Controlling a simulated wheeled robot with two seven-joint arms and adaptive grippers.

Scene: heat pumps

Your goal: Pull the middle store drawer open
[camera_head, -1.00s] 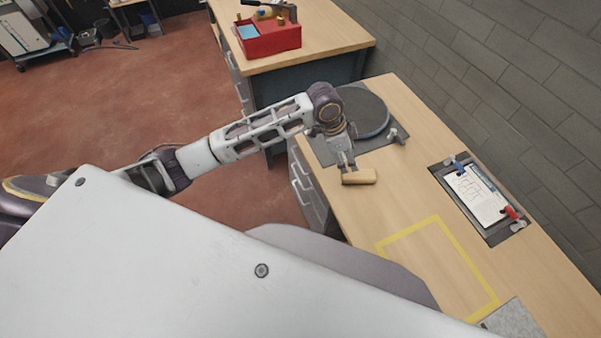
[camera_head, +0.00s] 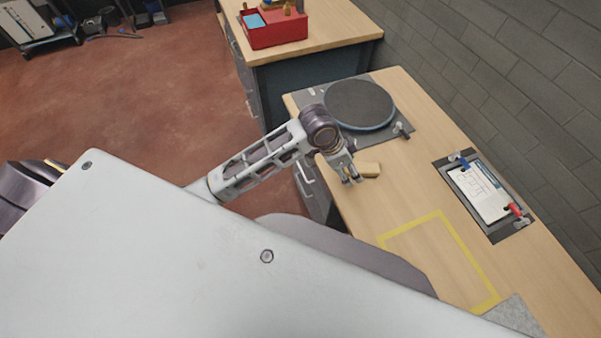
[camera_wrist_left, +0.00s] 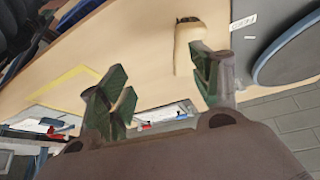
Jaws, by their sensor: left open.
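The grey drawer stack (camera_head: 316,198) is under the front edge of the near wooden bench, with pale bar handles. It is partly hidden by my left arm and my body, and I cannot tell clearly which front is the middle one. No drawer visibly stands out. My left gripper (camera_head: 350,181) is above the bench top near that front edge, fingers pointing down, beside a small wooden block. In the left wrist view its two fingers (camera_wrist_left: 160,88) are spread apart with nothing between them. My right gripper is not in view.
The wooden block (camera_head: 370,169) lies by the gripper and shows in the wrist view (camera_wrist_left: 186,42). A round dark turntable (camera_head: 359,103) sits behind it. A clipboard (camera_head: 482,192) lies at right. A red toolbox (camera_head: 276,27) stands on the far bench.

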